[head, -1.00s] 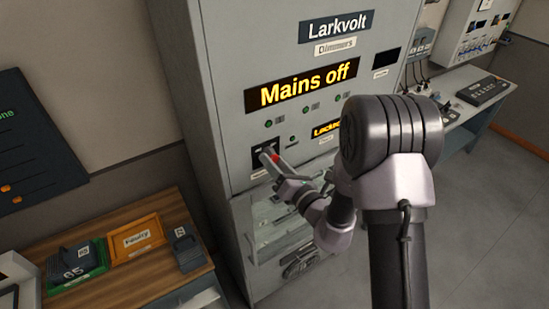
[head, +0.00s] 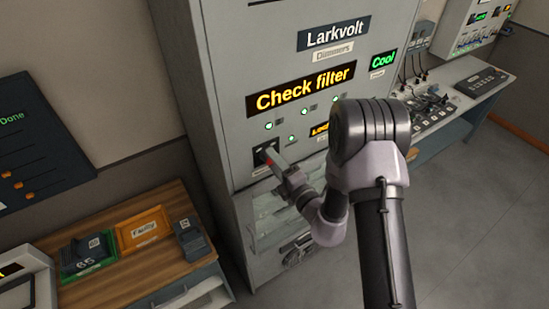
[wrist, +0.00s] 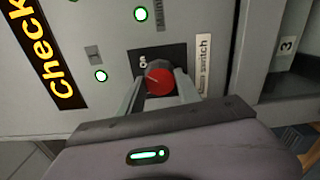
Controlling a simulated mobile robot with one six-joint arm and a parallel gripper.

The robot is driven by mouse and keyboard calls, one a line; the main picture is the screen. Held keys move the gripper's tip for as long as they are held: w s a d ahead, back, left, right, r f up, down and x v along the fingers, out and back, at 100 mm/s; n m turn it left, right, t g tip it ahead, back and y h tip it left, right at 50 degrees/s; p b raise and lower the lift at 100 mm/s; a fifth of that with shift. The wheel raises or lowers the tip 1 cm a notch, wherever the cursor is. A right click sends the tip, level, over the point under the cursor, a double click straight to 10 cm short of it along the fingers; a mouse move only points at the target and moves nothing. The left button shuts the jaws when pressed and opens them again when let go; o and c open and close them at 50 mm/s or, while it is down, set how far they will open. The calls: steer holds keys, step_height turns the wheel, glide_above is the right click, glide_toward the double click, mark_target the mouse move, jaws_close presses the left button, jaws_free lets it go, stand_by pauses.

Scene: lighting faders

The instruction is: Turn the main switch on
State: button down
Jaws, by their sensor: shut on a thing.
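The main switch is a red rotary knob (wrist: 159,80) on a black plate (wrist: 147,56) marked "on", with a "Main switch" label (wrist: 203,66) beside it in the wrist view. My gripper (wrist: 160,88) is shut on the knob, one finger on each side. The knob's pointer line faces toward the "on" side. In the head view my gripper (head: 269,158) reaches the switch plate low on the grey Larkvolt cabinet (head: 220,75), partly covering it. The cabinet's display (head: 303,89) reads "Check filter", and its small lamps glow green.
A small screen (head: 383,61) on the cabinet reads "Cool". A wooden table (head: 160,195) at left holds a green tray (head: 85,262), an orange tray (head: 142,230) and dark modules. A desk with a console (head: 480,82) stands at right. Floor is open at lower right.

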steer(key=shift+m, duration=0.5)
steer(key=shift+p, duration=0.35)
steer(key=c, duration=0.8)
jaws_free()
steer(key=shift+c, duration=0.2)
steer(key=v, duration=1.7)
steer(key=shift+s+d, duration=0.2)
